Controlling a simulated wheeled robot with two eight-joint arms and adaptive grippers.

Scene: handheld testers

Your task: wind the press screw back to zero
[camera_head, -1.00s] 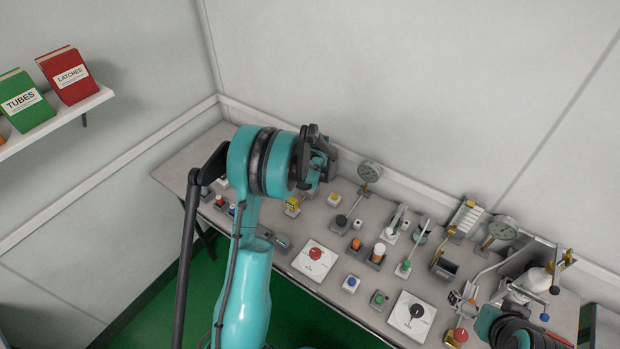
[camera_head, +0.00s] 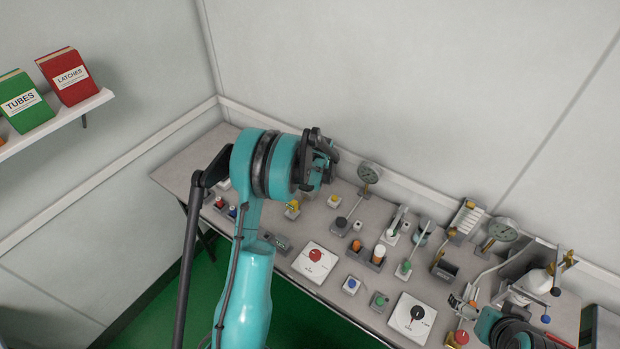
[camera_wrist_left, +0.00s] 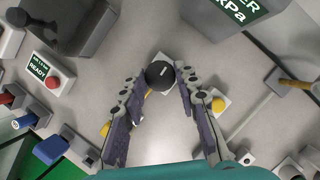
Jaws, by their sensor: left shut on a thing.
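In the left wrist view, a round black knob (camera_wrist_left: 160,74) with a white mark on top sits on a pale base on the bench. I take it to be the press screw's knob, but no label on it can be read. My left gripper (camera_wrist_left: 161,84) is shut on the knob, one finger on either side. In the head view, my left gripper (camera_head: 326,165) is at the back left of the bench, and the wrist hides the knob.
A green kPa display (camera_wrist_left: 236,10) stands near the knob. A grey device (camera_wrist_left: 82,25) and a red button (camera_wrist_left: 54,82) by a READY sign are left of it; a yellow button (camera_wrist_left: 218,104) is close on the right. The bench (camera_head: 188,172) holds several other testers and gauges.

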